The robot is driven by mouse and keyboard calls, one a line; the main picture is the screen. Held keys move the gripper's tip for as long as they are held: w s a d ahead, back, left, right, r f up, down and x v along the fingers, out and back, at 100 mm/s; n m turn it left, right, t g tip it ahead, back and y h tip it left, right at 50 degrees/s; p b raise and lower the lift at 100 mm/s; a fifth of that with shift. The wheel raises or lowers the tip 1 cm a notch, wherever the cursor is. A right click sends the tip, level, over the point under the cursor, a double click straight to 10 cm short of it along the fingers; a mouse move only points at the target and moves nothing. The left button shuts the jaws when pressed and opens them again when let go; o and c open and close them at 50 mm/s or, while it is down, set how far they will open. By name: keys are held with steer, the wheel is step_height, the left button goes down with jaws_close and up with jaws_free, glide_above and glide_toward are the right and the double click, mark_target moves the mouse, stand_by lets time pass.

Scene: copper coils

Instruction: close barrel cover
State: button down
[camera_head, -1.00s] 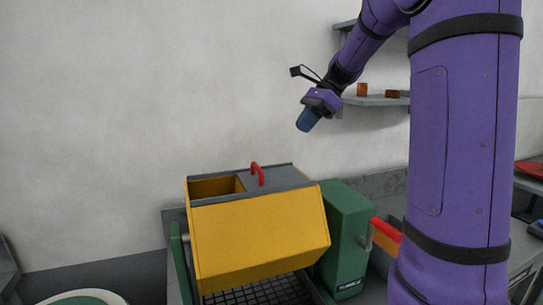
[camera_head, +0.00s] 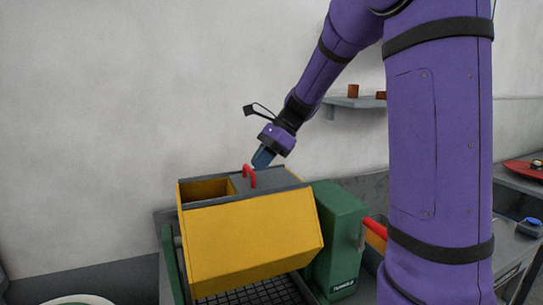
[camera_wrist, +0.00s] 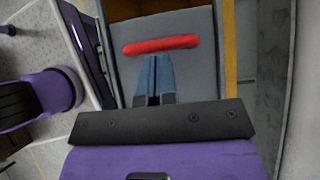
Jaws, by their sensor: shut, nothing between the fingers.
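The yellow barrel (camera_head: 250,240) sits in a green tumbler frame. Its grey sliding cover (camera_head: 272,181) lies over the right part of the top. The left part of the top is an open gap (camera_head: 207,190). The cover carries a red handle (camera_head: 249,175), which shows in the wrist view as a red bar (camera_wrist: 160,45). My gripper (camera_head: 262,158) is shut and empty, above and just to the right of the handle. In the wrist view, the closed blue fingers (camera_wrist: 153,75) point at the handle's near side; whether they touch it I cannot tell.
A wall shelf (camera_head: 350,102) holds copper pieces behind my arm. The wall left of the barrel is clear.

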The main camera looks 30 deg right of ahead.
steer(key=shift+a, duration=0.25)
steer(key=w+a, duration=0.2)
steer(key=a, duration=1.1)
steer(key=shift+w+a, duration=0.4)
steer(key=s+d+f+v, duration=0.1)
steer(key=d+f+v, duration=0.1)
steer(key=v, duration=1.1)
steer(key=s+f+n+t+h, duration=0.2)
steer(key=s+n+h, duration=0.1)
steer(key=s+n, duration=0.7)
steer(key=s+f+n+t+h, duration=0.1)
steer(key=s+f+n+h, duration=0.2)
steer(key=s+n, duration=0.7)
steer(key=s+h, duration=0.1)
steer(key=s, duration=0.5)
steer(key=shift+s+d+t+h, duration=0.25)
steer(key=shift+d+t+h, duration=0.05)
steer(key=shift+t, duration=0.1)
